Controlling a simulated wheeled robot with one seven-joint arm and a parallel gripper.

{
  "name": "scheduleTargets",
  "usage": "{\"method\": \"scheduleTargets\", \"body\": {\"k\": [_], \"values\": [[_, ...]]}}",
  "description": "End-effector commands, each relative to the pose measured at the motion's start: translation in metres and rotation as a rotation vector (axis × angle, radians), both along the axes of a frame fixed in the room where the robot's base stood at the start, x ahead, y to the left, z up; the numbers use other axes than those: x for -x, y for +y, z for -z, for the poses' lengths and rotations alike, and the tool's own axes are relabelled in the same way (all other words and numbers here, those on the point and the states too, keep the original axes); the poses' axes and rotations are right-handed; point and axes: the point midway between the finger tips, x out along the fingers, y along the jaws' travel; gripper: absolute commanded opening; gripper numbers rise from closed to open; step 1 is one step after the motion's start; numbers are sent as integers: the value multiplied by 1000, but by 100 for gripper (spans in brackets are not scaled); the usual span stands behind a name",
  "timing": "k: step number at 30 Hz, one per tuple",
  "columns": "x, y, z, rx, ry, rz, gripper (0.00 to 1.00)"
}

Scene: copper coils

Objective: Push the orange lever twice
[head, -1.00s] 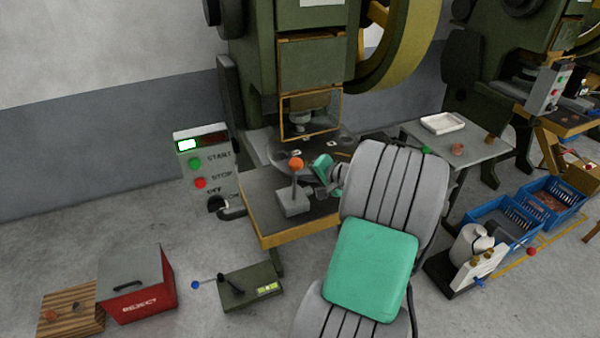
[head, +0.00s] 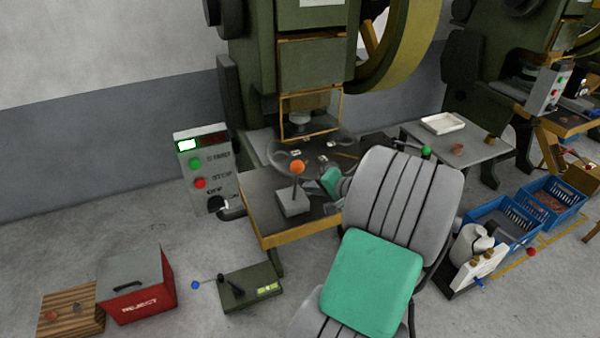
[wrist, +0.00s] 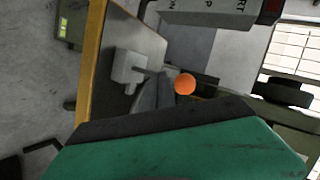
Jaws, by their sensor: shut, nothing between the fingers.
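The orange lever (head: 297,168) is an orange ball on a thin stem, rising from a grey block (head: 293,204) on the press's yellow-edged table. In the wrist view the orange ball (wrist: 185,84) shows in the middle, just beyond the green finger. My gripper (head: 313,186) is shut and empty, close to the right of the lever's stem in the head view. I cannot tell whether it touches the lever. In the wrist view the gripper's green and black finger fills the bottom and hides part of the table.
A control box (head: 203,170) with green and red buttons stands left of the table. Behind the lever are the press's round plate (head: 283,153) and yellow-framed guard (head: 282,112). A green box with a blue-knobbed lever (head: 252,287) and a red reject box (head: 140,285) are on the floor.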

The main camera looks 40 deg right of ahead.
Motion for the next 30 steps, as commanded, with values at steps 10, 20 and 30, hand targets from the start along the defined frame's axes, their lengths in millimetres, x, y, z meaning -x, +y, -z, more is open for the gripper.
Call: {"method": "scheduleTargets", "body": {"k": [10, 20, 30], "values": [[25, 7, 5, 0, -1, 1, 0], [24, 7, 5, 0, 0, 0, 0], [24, 7, 5, 13, -1, -8, 0]]}}
